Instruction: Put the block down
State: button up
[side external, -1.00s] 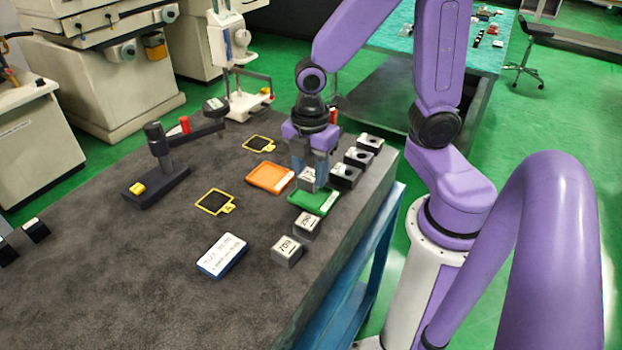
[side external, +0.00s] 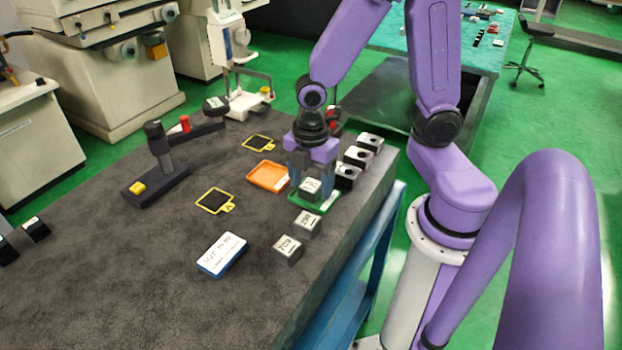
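The block (side external: 310,187) is a small grey cube with a pale labelled top. It sits in the green tray (side external: 328,204) near the right edge of the dark table. My gripper (side external: 311,183) points straight down over it, with one finger on each side of the block. The fingers look spread wider than the block, so the gripper appears open around it. Any small gap between fingers and block is too fine to see. The fingers and the block hide much of the tray.
An orange tray (side external: 268,177) lies just left of my gripper. Two labelled blocks (side external: 307,223) (side external: 287,249) stand in front, with a white-and-blue box (side external: 222,254). Several dark-fronted blocks (side external: 358,156) line the right edge. A dark stand (side external: 157,185) is at left.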

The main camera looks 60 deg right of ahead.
aim_at(312, 185)
jog(key=shift+r, duration=0.1)
notch_tip(312, 185, up, 12)
jog(key=s+a+f+m, duration=0.1)
jog(key=s+f+m, duration=0.1)
jog(key=s, duration=0.4)
jog(key=s+f+m, duration=0.1)
jog(key=s+m, duration=0.2)
jog(key=s, duration=0.2)
jog(key=shift+s+a+f, duration=0.35)
jog(key=shift+a, duration=0.05)
dwell(1.2)
